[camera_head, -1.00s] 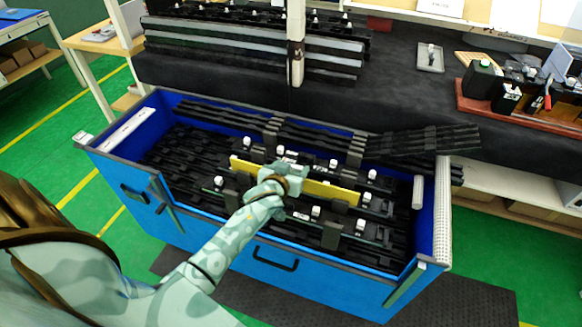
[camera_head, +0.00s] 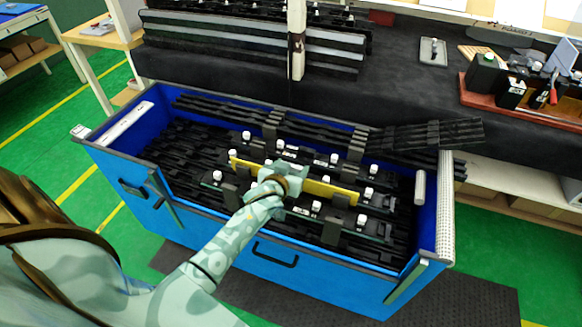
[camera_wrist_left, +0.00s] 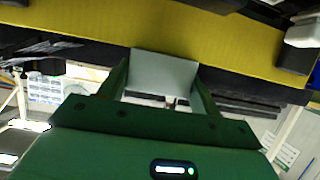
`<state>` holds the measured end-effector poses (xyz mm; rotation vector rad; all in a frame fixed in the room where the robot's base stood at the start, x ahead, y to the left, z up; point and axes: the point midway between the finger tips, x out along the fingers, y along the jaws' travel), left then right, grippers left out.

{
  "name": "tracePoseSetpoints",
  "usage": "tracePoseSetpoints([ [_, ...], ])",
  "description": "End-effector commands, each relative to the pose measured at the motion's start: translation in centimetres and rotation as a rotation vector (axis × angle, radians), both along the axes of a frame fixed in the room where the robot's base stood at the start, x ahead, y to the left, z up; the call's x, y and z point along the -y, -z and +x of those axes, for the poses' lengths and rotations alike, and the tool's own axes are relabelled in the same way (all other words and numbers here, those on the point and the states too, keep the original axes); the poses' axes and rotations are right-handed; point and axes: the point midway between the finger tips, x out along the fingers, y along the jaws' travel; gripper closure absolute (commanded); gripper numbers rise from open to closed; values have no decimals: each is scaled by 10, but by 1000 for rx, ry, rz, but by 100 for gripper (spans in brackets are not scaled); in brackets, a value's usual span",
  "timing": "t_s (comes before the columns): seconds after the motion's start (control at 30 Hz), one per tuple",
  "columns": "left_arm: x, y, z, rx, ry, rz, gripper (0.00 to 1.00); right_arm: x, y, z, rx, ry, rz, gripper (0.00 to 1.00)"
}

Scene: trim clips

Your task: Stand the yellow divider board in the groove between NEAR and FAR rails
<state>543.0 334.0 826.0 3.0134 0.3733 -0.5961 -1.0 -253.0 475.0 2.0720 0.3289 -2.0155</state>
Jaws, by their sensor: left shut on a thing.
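The yellow divider board (camera_head: 332,191) lies lengthwise among the black rails inside the blue crate (camera_head: 225,225). My left gripper (camera_head: 284,172) is over the board's middle and shut on it. In the left wrist view the board (camera_wrist_left: 230,42) spans the top of the picture, and my left gripper (camera_wrist_left: 163,75) meets its edge. Black rails with white-capped clips (camera_head: 320,159) run behind the board, and more (camera_head: 316,207) run in front of it. The board's lower edge and the groove are hidden, so I cannot tell how it is seated. My right gripper is not in view.
Loose black strips (camera_head: 425,138) lie across the crate's back right corner. A dark bench (camera_head: 400,90) stands behind, with a red tray (camera_head: 520,108) of tools at right and a post (camera_head: 297,40) near its middle. Green floor surrounds the crate.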

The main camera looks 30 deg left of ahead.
Motion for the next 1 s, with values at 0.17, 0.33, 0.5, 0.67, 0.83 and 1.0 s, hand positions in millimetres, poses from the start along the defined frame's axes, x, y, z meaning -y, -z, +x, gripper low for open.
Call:
tracePoseSetpoints([
  [0.17, 0, 5, 0, 0, 0, 0, 60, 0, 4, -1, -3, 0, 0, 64],
  [0.33, 0, 10, 0, -1, -1, -1, 60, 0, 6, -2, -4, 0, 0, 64],
  [0.5, 0, 14, 0, -1, -1, -1, 60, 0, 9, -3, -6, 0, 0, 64],
  [0.67, 0, 17, 0, 0, 0, -1, 60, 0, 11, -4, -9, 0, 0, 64],
  [0.83, 0, 16, 0, 0, 0, -1, 11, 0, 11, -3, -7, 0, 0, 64],
  [1.0, 0, 17, 0, -1, 0, 0, 11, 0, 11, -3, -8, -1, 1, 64],
])
